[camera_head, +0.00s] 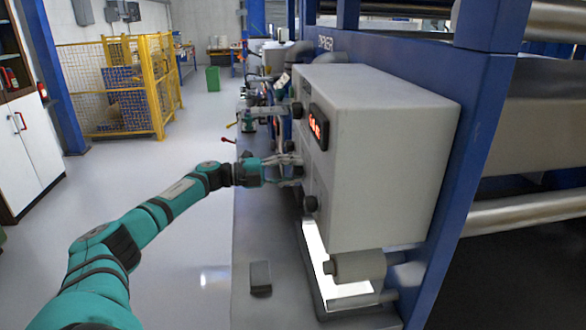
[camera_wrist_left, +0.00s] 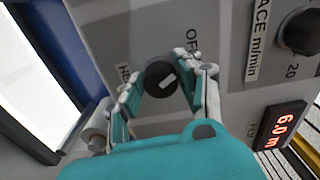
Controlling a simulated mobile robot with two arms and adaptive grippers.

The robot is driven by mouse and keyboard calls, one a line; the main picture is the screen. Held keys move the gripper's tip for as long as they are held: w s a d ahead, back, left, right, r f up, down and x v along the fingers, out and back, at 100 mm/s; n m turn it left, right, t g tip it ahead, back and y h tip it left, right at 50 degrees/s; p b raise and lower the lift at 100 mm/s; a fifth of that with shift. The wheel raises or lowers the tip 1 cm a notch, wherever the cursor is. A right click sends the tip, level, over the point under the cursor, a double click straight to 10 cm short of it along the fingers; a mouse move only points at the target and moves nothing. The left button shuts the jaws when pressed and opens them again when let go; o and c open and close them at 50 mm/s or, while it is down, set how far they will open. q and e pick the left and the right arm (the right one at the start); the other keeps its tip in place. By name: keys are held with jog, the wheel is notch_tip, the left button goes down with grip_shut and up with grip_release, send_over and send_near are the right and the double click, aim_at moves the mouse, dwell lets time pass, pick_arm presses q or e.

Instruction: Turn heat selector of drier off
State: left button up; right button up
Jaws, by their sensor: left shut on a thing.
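The drier's grey control box (camera_head: 385,150) stands on the right, with knobs on its left-facing front. The heat selector (camera_wrist_left: 160,78) is a round black knob with a short, slanted white mark. The label OFF (camera_wrist_left: 192,40) is above and right of it, and a partly hidden label starting with HO (camera_wrist_left: 123,75) is to its left. My left gripper (camera_head: 292,168) is at the box front, and its fingers (camera_wrist_left: 168,85) are closed around the knob, one on each side. In the head view the fingers hide the knob. My right gripper is not in view.
Other black knobs sit above (camera_head: 297,109) and below (camera_head: 310,203) my gripper. A red-lit display (camera_head: 318,126) is on the box. A roller (camera_head: 358,265) and blue frame (camera_head: 455,170) are close by. The floor (camera_head: 190,270) to the left is clear.

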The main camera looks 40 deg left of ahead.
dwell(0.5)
pick_arm(q)
jog(key=o, duration=1.1)
jog(key=shift+a, duration=0.1)
jog(key=shift+o, duration=0.2)
jog(key=shift+s, duration=0.1)
jog(key=v, duration=1.2)
